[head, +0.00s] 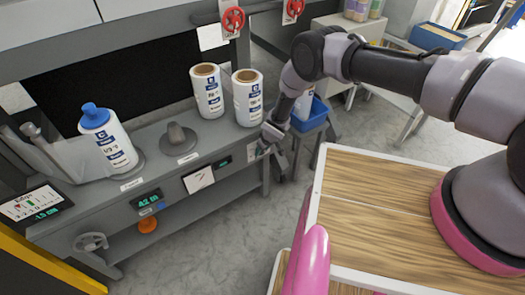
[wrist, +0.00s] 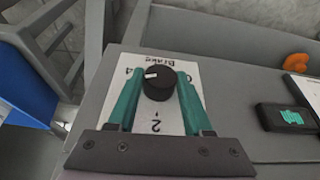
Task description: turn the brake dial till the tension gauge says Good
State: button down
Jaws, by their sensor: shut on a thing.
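The brake dial (wrist: 159,82) is a round black knob with a white mark, on a white label plate (wrist: 141,113) reading "Brake" with numbers. In the wrist view its mark lies toward the left. My gripper (wrist: 157,88) has its green fingers closed on the dial from both sides. In the head view my gripper (head: 266,141) is at the bench's right front corner and hides the dial. Beside it a white panel (head: 199,180) with a dark line looks like the tension gauge. A small black display (head: 224,162) has green text too small to read; it also shows in the wrist view (wrist: 284,118).
A display (head: 147,199) reads about 4.2 m. A blue bin (head: 310,113) and a wooden-topped table (head: 385,200) are at right.

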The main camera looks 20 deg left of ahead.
jog(key=shift+s+f+t+h, duration=0.2)
jog(key=shift+s+t+h, duration=0.1)
jog(key=shift+t+h, duration=0.5)
jog(key=shift+w+n+t, duration=0.1)
jog(key=shift+n+t, duration=0.2)
jog(key=shift+c, duration=1.6)
grip_release()
jog(key=shift+r, duration=0.1)
jog(key=shift+a, duration=0.1)
jog(key=shift+r, duration=0.15)
jog(key=v, duration=1)
jog(key=shift+r, duration=0.3)
